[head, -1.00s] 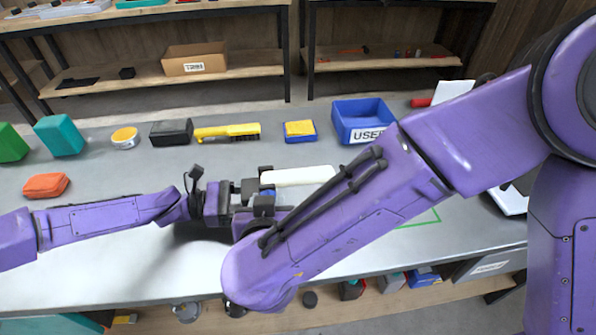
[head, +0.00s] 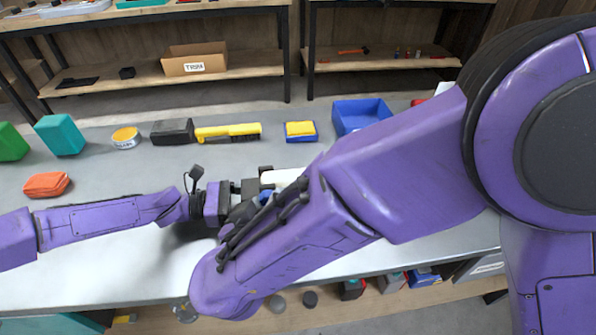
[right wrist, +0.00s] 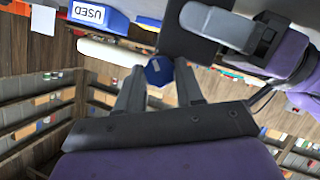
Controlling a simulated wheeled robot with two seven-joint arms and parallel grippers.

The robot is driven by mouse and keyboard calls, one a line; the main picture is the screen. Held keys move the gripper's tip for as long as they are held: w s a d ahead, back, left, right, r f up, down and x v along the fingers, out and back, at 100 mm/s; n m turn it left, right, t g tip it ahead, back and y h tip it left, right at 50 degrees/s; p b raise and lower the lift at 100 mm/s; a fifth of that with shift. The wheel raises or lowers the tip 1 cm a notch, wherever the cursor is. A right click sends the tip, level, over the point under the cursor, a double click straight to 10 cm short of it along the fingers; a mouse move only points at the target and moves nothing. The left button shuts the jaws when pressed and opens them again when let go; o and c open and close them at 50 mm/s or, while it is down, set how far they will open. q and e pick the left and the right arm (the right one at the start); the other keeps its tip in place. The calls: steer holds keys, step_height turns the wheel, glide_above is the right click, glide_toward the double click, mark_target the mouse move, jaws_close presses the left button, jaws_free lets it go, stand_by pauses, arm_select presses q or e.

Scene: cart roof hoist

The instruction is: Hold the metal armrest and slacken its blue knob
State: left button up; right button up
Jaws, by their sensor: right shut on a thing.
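The armrest shows as a pale pad (head: 284,177) in the head view, lying just right of my left gripper (head: 240,190). In the right wrist view its pad (right wrist: 110,52) lies left of the blue knob (right wrist: 159,70). My right gripper (right wrist: 158,84) has one finger on either side of the knob and is shut on it. In the head view my right forearm covers most of that gripper. My left gripper's jaws are at the armrest's dark end; whether they are closed on it is unclear. Most of the armrest's metal is hidden.
On the grey bench (head: 100,245) stand a blue bin (head: 360,115), a yellow-handled brush (head: 230,132), a yellow-and-blue sponge (head: 300,131), a round tin (head: 126,138) and an orange pouch (head: 46,185). Shelves stand behind. The bench's front left is clear.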

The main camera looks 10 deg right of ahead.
steer(key=o, duration=0.9)
steer(key=shift+d+f, duration=0.1)
steer(key=shift+o, duration=0.2)
steer(key=shift+d+m+y, duration=0.15)
steer(key=shift+m+y, duration=1.15)
steer(key=shift+m, duration=0.2)
steer(key=shift+d+m+y, duration=0.1)
steer(key=shift+m+y, duration=0.6)
steer(key=shift+d+m+y, duration=0.1)
steer(key=shift+m+y, duration=0.5)
steer(key=shift+m, duration=0.1)
steer(key=c, duration=0.9)
